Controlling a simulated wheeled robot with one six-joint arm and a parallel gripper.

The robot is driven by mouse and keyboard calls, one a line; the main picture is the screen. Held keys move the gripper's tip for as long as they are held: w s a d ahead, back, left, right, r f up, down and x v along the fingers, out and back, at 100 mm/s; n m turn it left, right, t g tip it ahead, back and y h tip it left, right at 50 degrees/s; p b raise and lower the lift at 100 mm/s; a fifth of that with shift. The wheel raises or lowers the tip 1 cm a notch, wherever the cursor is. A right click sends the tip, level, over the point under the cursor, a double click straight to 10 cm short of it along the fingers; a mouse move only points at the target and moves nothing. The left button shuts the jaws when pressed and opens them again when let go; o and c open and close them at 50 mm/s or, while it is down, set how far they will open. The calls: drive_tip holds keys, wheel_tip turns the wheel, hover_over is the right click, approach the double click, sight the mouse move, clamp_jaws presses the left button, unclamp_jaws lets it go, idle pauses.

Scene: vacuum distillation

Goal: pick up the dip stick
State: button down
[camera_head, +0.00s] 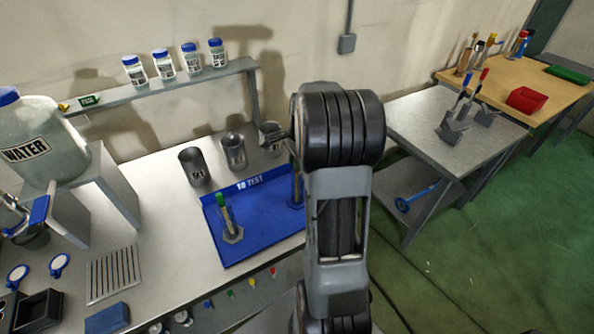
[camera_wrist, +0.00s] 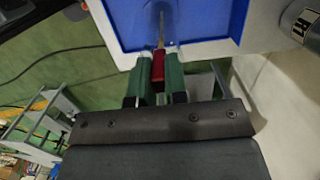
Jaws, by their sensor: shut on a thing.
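In the wrist view my gripper (camera_wrist: 157,82) is shut on the red handle of the dip stick (camera_wrist: 158,66). The green fingers press on the handle from both sides. A thin rod runs from the handle over the blue tray (camera_wrist: 190,28). I cannot tell whether the rod tip touches anything. In the head view my arm hides the gripper and the dip stick. The blue tray (camera_head: 262,231), marked "TO TEST", lies on the bench there. A green-topped stick in a hexagonal stand (camera_head: 232,235) is on it, and another stand (camera_head: 296,203) is partly hidden by my arm.
Several metal beakers (camera_head: 194,167) stand behind the tray. A shelf (camera_head: 165,86) with several blue-capped bottles is against the wall. A water jug (camera_head: 38,150) is at the left. A side table (camera_head: 440,118) with sticks in grey holders stands at the right.

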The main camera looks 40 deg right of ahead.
wheel_tip(320, 180, up, 18)
drive_tip(key=shift+b, duration=0.4)
idle(0.4)
wheel_tip(320, 180, up, 18)
drive_tip(key=p, duration=0.6)
drive_tip(key=shift+p, duration=0.3)
idle(0.7)
